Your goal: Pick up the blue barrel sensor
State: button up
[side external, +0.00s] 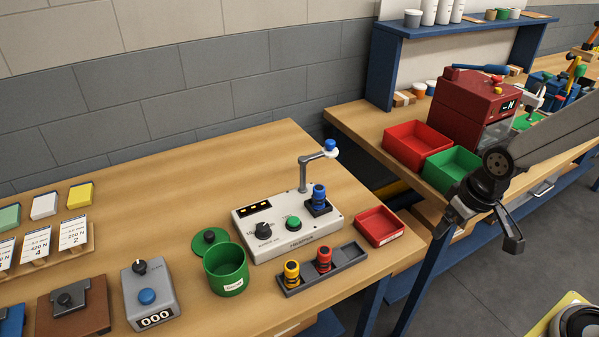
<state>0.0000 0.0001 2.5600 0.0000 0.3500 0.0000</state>
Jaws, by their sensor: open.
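The blue barrel sensor (319,198) stands upright on a dark square seat at the right end of a light grey tester box (268,243). A grey post on the box bends over near it and ends in a blue-topped head (330,147). My gripper (480,243) is at the right, past the right edge of the wooden bench and well apart from the sensor. Its fingers are spread open and nothing shows between them. No part of the sensor's upper body is hidden in this view.
A dark rack (345,264) in front holds a yellow sensor (292,272) and a red sensor (324,258). A red tray (379,226) is right of the tester. A green cup (226,272) stands left. Red (418,143) and green (455,165) bins sit on the back bench.

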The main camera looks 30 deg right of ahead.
jog(key=shift+w, duration=0.1)
jog(key=r+n+g, duration=0.1)
jog(key=n+g, duration=0.1)
jog(key=n, duration=1.3)
send_over(319, 187)
jog(key=shift+s+d+r, duration=0.15)
jog(key=shift+s+d, duration=0.25)
jog(key=shift+w+a+n+g, duration=0.3)
jog(key=shift+w+a+n, duration=0.1)
jog(key=shift+n, duration=0.2)
jog(key=shift+f, duration=1.35)
jog(key=shift+f, duration=0.15)
jog(key=shift+f, duration=2.45)
